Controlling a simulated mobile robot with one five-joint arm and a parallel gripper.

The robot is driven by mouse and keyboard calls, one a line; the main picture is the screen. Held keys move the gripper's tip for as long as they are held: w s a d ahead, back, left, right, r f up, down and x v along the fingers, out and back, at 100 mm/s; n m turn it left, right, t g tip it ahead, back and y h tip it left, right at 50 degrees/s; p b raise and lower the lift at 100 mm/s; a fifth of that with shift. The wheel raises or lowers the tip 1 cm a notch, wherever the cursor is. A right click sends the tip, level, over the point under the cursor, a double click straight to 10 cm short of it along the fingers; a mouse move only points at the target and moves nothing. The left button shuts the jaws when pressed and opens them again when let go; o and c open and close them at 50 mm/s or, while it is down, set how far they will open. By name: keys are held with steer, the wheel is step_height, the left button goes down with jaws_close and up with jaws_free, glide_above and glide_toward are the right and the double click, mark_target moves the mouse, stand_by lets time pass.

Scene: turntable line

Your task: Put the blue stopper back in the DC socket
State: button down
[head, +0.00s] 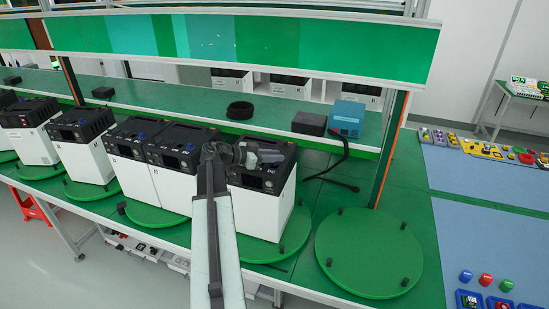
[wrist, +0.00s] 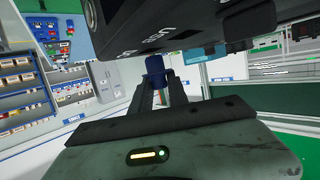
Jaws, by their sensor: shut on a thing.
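The blue stopper (wrist: 155,66) is between my gripper's fingertips (wrist: 160,90) in the wrist view. Its upper end meets the edge of the dark face of the power unit (wrist: 185,25), which carries white lettering. I cannot tell whether it touches that face. The DC socket itself cannot be made out. In the head view my gripper (head: 268,157) is over the dark top of the rightmost white-and-black unit (head: 262,208), which has a DC mark. The stopper is not distinguishable there.
Several similar units, including one (head: 82,150), stand to the left on round green turntables. An empty turntable (head: 368,255) with short dark posts is at right. A black box (head: 309,123), a blue box (head: 346,118) and a black cable (head: 338,160) are behind.

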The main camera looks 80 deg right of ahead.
steer(key=shift+f+b, duration=1.3)
steer(key=c, duration=1.2)
jaws_free()
steer(key=shift+w+a+r, duration=0.1)
steer(key=shift+w, duration=0.05)
steer(key=p+v, duration=0.2)
steer(key=v, duration=0.5)
steer(key=shift+r, duration=0.1)
steer(key=shift+w+a, duration=0.15)
steer(key=shift+w, duration=0.05)
